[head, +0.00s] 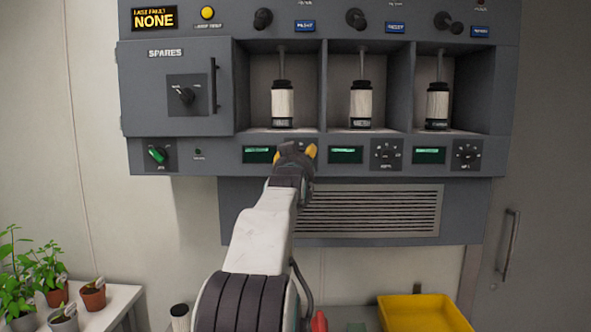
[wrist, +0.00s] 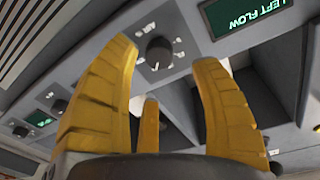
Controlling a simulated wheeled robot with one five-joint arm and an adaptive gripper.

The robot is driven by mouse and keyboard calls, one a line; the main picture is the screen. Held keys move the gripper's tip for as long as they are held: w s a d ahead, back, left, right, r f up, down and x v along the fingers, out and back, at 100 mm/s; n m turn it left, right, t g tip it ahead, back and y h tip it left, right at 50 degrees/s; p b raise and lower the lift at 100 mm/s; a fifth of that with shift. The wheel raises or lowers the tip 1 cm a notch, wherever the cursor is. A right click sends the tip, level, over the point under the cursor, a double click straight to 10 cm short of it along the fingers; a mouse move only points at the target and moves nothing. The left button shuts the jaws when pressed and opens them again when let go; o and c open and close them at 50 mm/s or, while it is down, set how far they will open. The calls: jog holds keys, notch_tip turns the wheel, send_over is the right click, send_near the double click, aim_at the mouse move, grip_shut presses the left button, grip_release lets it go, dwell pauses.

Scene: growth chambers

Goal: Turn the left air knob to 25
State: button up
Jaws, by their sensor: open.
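The left air knob (wrist: 158,52) is a dark round knob on a pale-marked dial plate in the wrist view, beside a green display reading LEFT FLOW (wrist: 250,12). My gripper (head: 295,153) is open, its yellow fingers pointing at the panel just right of the left green display (head: 259,154) in the head view. In the wrist view the knob shows between the spread fingertips, beyond them, and nothing is held. In the head view my gripper hides nearly all of this knob. The dial numbers are too small to read.
Middle (head: 387,153) and right (head: 466,155) dials sit along the same lower strip. Above it are three bays with white cylinders (head: 361,104). A spares door (head: 187,88) is shut at left. A yellow tray (head: 424,314) and potted plants (head: 93,294) are below.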

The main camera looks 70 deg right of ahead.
jog(key=v, duration=0.7)
jog(key=shift+a, duration=0.1)
jog(key=shift+r, duration=0.1)
